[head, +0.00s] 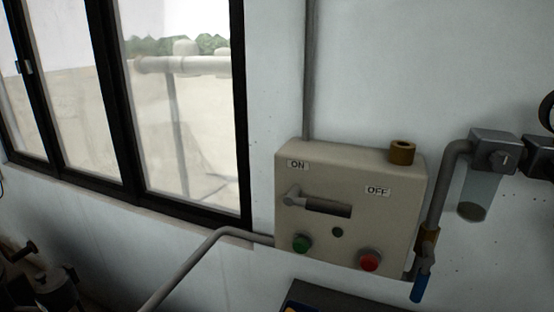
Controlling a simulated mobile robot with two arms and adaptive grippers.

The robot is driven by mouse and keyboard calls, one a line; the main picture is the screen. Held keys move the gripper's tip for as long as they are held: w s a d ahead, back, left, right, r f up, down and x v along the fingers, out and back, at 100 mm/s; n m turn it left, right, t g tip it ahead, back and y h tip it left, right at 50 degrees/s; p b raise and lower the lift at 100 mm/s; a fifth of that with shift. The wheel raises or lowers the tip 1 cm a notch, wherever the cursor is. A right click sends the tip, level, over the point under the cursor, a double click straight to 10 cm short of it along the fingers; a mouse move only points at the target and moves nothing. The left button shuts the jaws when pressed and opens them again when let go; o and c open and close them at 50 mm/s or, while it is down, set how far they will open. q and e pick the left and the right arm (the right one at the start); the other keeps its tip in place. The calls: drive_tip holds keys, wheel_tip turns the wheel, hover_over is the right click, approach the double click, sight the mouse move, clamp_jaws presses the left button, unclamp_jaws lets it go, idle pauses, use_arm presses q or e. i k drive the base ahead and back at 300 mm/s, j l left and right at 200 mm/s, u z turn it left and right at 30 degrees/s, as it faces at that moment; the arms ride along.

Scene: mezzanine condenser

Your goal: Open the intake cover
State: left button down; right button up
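I cannot identify an intake cover for certain in the head view. A beige control box (350,222) is on the white wall, with ON and OFF labels. Below are a green button (301,242), a red button (370,260) and a small dark knob (337,232). A brass cylinder (402,152) with a dark round top stands on the box. Neither gripper is in view.
A black-framed window (185,120) fills the left. A grey pipe (190,262) runs from the box down to the left. Right of the box are a pipe fitting with a clear bowl (478,193) and a blue-handled valve (420,288). Dark equipment (330,299) shows at the bottom.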

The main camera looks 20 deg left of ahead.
sight(53, 283)
drive_tip(key=u, duration=2.15)
